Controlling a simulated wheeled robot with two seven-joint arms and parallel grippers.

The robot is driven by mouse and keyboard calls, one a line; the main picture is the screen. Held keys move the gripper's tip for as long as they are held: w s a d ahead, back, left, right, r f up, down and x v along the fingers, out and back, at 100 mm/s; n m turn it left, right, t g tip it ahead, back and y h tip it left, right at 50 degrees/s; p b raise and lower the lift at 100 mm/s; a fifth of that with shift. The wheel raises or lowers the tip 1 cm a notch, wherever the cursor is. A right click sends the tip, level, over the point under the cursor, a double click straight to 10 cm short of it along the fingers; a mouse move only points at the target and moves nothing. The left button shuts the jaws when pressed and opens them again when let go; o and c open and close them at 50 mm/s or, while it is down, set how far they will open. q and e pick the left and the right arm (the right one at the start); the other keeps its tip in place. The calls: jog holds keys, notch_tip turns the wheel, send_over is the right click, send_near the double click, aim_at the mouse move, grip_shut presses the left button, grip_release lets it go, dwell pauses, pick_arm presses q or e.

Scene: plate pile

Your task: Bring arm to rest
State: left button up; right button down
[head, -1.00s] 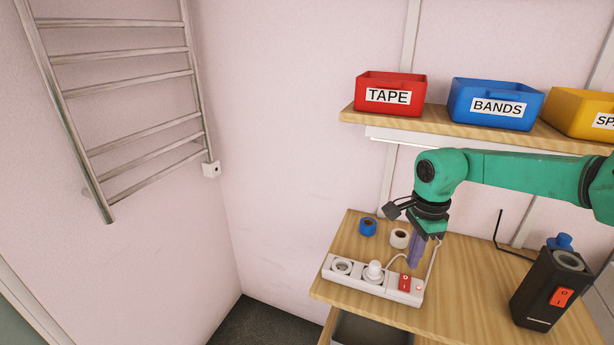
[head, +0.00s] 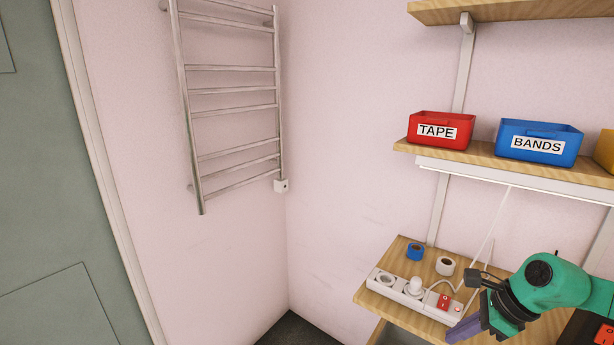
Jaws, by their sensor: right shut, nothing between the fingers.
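My right arm, green with black joints, comes in from the lower right of the head view. Its gripper (head: 464,328) has purple fingers, shut and empty, pointing down and left. The fingers are in front of the lower right end of the white power strip (head: 415,298). From this view I cannot tell how far above the wooden bench they are. The strip has a white plug in it and a red switch at its right end. My left gripper is not in view.
A blue tape roll (head: 415,251) and a white roll (head: 445,266) lie on the bench (head: 408,262) behind the strip. A shelf (head: 480,153) above holds a red TAPE bin (head: 441,128) and a blue BANDS bin (head: 538,143). A towel rail (head: 232,88) hangs on the left wall.

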jog(key=d+f+m+t+h, duration=0.1)
jog(key=f+m+t+h, duration=0.15)
jog(key=m, duration=0.85)
jog(key=s+d+f+m+t+h, duration=0.15)
jog(key=m+t, duration=0.25)
jog(key=m, duration=0.6)
jog(key=w+d+f+m+t+h, duration=0.1)
jog(key=f+m+t+h, duration=0.15)
jog(key=m, duration=0.85)
jog(key=s+a+f+m+g+y, duration=0.1)
jog(key=s+a+f+m+g, duration=0.4)
jog(key=s+m, duration=0.25)
jog(key=s+a+f+m+g+y, duration=0.2)
jog(key=s+a+f+m+g, duration=0.2)
jog(key=s+a+m, duration=0.4)
notch_tip(320, 180, down, 21)
jog(key=s+d+n+g, duration=0.1)
jog(key=s+d, duration=0.2)
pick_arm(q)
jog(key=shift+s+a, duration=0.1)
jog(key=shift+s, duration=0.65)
pick_arm(e)
jog(key=s+d+f+g, duration=0.1)
jog(key=s+d+f, duration=0.1)
jog(key=s+f, duration=1.4)
jog(key=shift+s+d+h, duration=0.3)
jog(key=shift+s+h, duration=0.05)
jog(key=shift+s, duration=0.25)
jog(key=shift+f+n, duration=0.1)
jog(key=shift+n, duration=0.15)
